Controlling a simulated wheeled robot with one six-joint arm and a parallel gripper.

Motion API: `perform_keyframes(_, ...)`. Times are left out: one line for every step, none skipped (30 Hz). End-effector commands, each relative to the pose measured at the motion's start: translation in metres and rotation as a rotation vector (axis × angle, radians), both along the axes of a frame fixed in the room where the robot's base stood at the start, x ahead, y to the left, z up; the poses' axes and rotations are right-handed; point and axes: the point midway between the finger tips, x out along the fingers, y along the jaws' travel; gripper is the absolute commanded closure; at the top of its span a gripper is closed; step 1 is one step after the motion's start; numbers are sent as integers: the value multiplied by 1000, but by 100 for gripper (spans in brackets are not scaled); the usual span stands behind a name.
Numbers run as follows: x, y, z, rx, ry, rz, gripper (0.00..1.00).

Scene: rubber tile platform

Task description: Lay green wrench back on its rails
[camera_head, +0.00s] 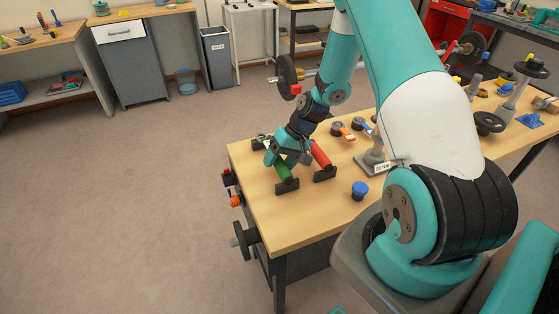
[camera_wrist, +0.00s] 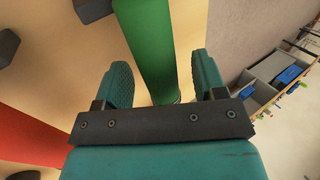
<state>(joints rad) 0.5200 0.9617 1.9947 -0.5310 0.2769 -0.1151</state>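The green wrench (camera_head: 285,172) is near the table's left part in the head view. Its near end appears to rest on a black rail block (camera_head: 287,187); another black block (camera_head: 257,144) stands at its far end. My gripper (camera_head: 281,161) is low over the wrench and hides its middle. In the wrist view the green handle (camera_wrist: 150,40) runs between my two fingers (camera_wrist: 163,78). Pale table shows beside the handle on both sides, so the fingers stand apart around it. The wrench's far end is mostly hidden.
A red-handled wrench (camera_head: 320,153) lies close to the right on its own black block (camera_head: 325,174). A blue knob (camera_head: 359,190) and a grey post stand further right on the wooden table (camera_head: 262,213). The table's left edge is close to the gripper.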

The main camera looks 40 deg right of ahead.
Motion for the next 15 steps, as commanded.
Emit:
perform_keyframes(0,0,0,0,0,0,36)
perform_keyframes(0,0,0,0,0,0,36)
perform_keyframes(0,0,0,0,0,0,36)
perform_keyframes(0,0,0,0,0,0,36)
perform_keyframes(0,0,0,-1,2,0,36)
perform_keyframes(0,0,0,-1,2,0,36)
perform_keyframes(0,-1,0,-1,1,-1,36)
perform_keyframes(0,-1,1,-1,1,-1,36)
perform_keyframes(0,-2,3,-1,0,-1,36)
perform_keyframes(-1,-4,5,-1,0,-1,36)
perform_keyframes(-1,-5,8,-1,0,-1,36)
perform_keyframes(-2,-9,13,-2,-3,-3,36)
perform_keyframes(-2,-11,18,-2,-3,-3,36)
perform_keyframes(-3,-14,23,-2,-3,-3,36)
perform_keyframes(-4,-18,30,-3,-4,-4,36)
